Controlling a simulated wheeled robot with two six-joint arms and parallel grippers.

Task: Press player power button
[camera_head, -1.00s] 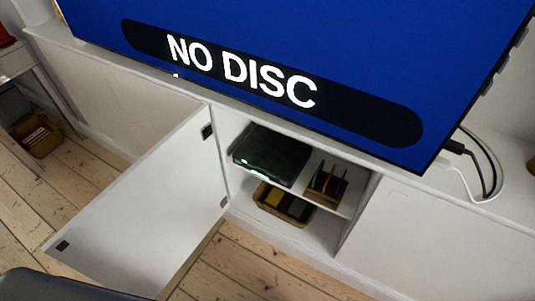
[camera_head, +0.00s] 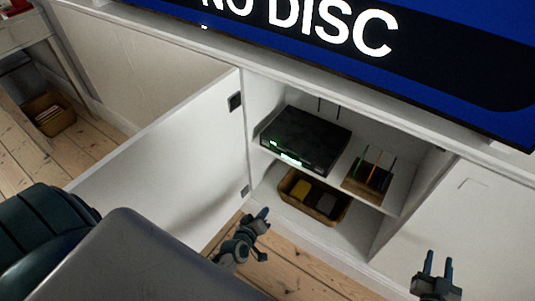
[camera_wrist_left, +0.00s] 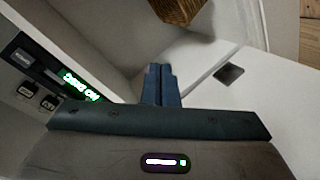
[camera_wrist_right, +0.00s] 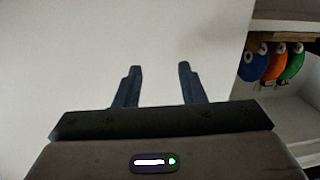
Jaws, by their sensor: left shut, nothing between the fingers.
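The black disc player (camera_head: 306,139) sits on the upper shelf of the open cabinet, with a lit green display on its front. In the left wrist view the player's front (camera_wrist_left: 62,75) is at the left, with a lit green readout and small square buttons beside it. The television (camera_head: 400,40) above reads "NO DISC". My left gripper (camera_head: 263,214) is shut and empty, in front of the cabinet opening, below and apart from the player; its fingers also show in the left wrist view (camera_wrist_left: 161,84). My right gripper (camera_head: 438,263) is open and empty before the white cabinet front at the right.
The open white door (camera_head: 165,165) stands left of the opening. A wooden rack (camera_head: 368,181) with coloured discs is right of the player. A wicker basket (camera_head: 314,197) sits on the lower shelf. Another basket (camera_head: 48,115) is far left on the floor.

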